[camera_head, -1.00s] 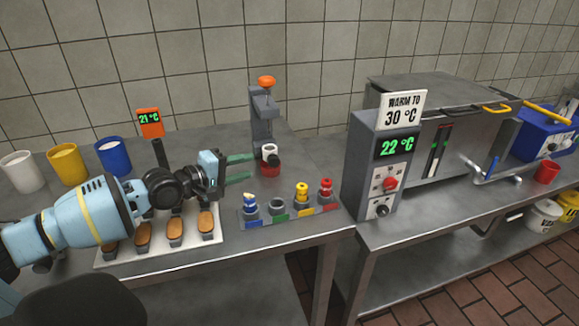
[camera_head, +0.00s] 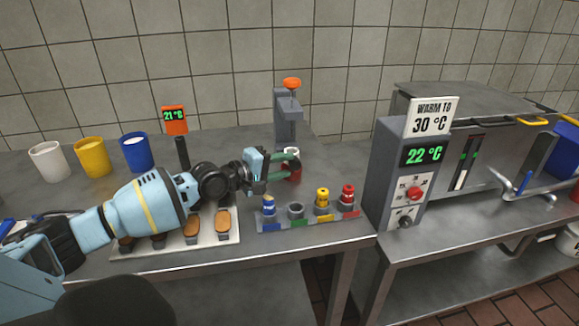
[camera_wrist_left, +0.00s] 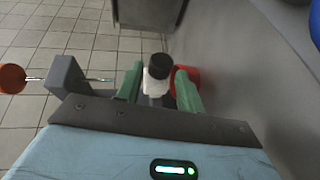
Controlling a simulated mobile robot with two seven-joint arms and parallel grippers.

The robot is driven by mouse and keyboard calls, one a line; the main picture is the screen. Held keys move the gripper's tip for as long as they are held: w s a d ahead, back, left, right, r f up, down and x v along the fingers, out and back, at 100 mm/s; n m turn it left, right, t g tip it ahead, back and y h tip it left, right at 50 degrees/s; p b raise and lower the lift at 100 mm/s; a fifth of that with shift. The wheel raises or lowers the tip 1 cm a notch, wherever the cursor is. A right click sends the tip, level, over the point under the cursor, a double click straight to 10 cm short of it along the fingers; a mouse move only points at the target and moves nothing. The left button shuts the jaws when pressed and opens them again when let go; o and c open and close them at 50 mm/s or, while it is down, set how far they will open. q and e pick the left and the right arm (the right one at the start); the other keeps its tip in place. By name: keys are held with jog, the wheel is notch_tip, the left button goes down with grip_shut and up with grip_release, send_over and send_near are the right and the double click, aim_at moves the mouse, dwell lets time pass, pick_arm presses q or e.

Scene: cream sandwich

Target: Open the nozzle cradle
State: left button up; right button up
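A grey upright stand (camera_head: 287,118) with an orange knob (camera_head: 291,83) on top stands near the back of the table. I take it for the nozzle cradle. At its foot are a small white part (camera_head: 292,151) and a red part (camera_head: 295,176), both partly covered by my gripper. My left gripper (camera_head: 296,163) is at this spot with its green fingers apart. In the left wrist view, the white part with a dark top (camera_wrist_left: 157,74) is between the fingers, with no clear grip on it. The orange knob (camera_wrist_left: 12,78) is at the left there. My right gripper is not in view.
A rack of coloured nozzles (camera_head: 310,218) stands in front of the gripper. A white tray (camera_head: 190,245) with brown-topped pieces lies under my left arm. Three cups (camera_head: 92,157) stand at the back left. A grey control box (camera_head: 395,175) reading 22 °C is at the right.

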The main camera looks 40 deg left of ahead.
pick_arm(q)
jog(key=shift+x, duration=1.1)
jog(key=shift+c, duration=0.5)
grip_shut()
